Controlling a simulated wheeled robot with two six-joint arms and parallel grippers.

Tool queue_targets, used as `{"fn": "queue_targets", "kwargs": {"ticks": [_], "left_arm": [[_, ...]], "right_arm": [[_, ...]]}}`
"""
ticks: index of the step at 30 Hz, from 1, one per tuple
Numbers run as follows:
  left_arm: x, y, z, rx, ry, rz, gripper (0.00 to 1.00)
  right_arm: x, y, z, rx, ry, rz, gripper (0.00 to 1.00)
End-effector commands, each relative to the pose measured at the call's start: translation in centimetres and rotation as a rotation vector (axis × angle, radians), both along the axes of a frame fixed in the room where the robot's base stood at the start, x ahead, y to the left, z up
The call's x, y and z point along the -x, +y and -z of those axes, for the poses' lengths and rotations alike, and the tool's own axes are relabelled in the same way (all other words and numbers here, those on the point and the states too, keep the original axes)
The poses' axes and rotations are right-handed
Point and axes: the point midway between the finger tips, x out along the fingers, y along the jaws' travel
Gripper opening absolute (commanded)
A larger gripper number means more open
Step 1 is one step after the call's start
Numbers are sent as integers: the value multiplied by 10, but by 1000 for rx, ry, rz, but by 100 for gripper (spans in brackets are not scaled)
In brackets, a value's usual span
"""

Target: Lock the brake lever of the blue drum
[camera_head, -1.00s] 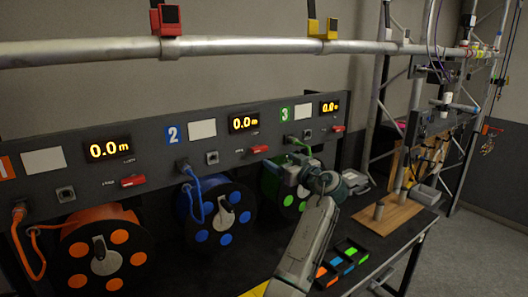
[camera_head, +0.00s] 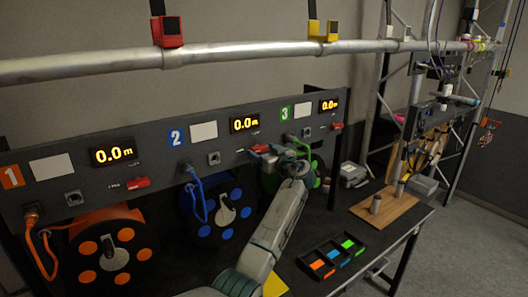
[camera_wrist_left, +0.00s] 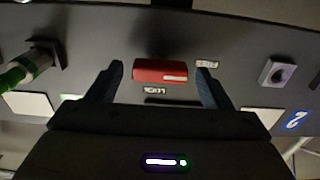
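The blue drum (camera_head: 213,212) sits under the panel at station 2, with a blue cable plugged in above it. Its brake lever (camera_head: 257,149) is the red piece on the panel, partly covered by my left gripper (camera_head: 272,153) in the head view. In the left wrist view, which is upside down, the red lever (camera_wrist_left: 160,71) lies horizontal, with a pale tip at its right end, a LOCK label below it and another small label beside that tip. My left gripper (camera_wrist_left: 160,80) is open, one finger on either side of the lever, with nothing gripped. My right gripper is not in view.
The orange drum (camera_head: 108,250) stands to the left and the green drum (camera_head: 300,180) to the right, behind my arm. A green-plugged connector (camera_wrist_left: 22,70) sticks out of the panel. A compartment tray (camera_head: 332,257) and a wooden board (camera_head: 387,211) lie on the bench. A truss bar (camera_head: 230,47) crosses above.

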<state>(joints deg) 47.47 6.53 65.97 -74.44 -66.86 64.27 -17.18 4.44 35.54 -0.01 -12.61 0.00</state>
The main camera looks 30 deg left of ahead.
Motion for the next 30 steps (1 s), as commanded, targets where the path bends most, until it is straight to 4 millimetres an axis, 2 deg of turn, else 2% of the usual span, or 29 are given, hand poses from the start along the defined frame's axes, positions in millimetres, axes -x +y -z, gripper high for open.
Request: {"fn": "queue_targets", "kwargs": {"ticks": [1,6,17,30], "left_arm": [[0,0,0,0,0,0,63],[0,0,0,0,0,0,32],[0,0,2,-22,50,1,32],[0,0,3,-151,361,0,32]], "right_arm": [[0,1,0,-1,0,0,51],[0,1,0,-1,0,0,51],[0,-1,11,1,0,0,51],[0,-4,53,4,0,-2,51]]}}
